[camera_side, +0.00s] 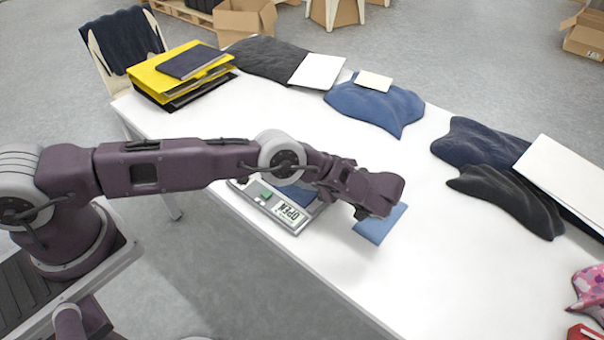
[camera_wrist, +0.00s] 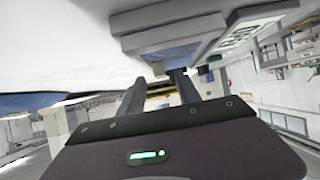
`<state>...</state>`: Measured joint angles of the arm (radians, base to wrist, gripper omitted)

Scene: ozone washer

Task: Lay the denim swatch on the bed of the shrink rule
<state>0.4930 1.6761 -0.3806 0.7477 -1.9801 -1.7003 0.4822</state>
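The shrink rule (camera_side: 267,207) is a flat grey device on the white table, with a green button and a display reading OPEN. A blue patch (camera_side: 295,194) shows on its bed, partly hidden by my arm; I cannot tell if it is cloth. A square blue denim swatch (camera_side: 380,226) lies to the right, partly behind my gripper (camera_side: 366,211). In the wrist view, the fingers of my gripper (camera_wrist: 163,77) stand apart, with background showing between them and no cloth there. The shrink rule (camera_wrist: 180,22) also shows there, upside down, close beyond the fingertips.
A blue cloth heap (camera_side: 375,105) with a white card, dark cloths (camera_side: 480,143) and a white board (camera_side: 565,175) lie along the table's far side.

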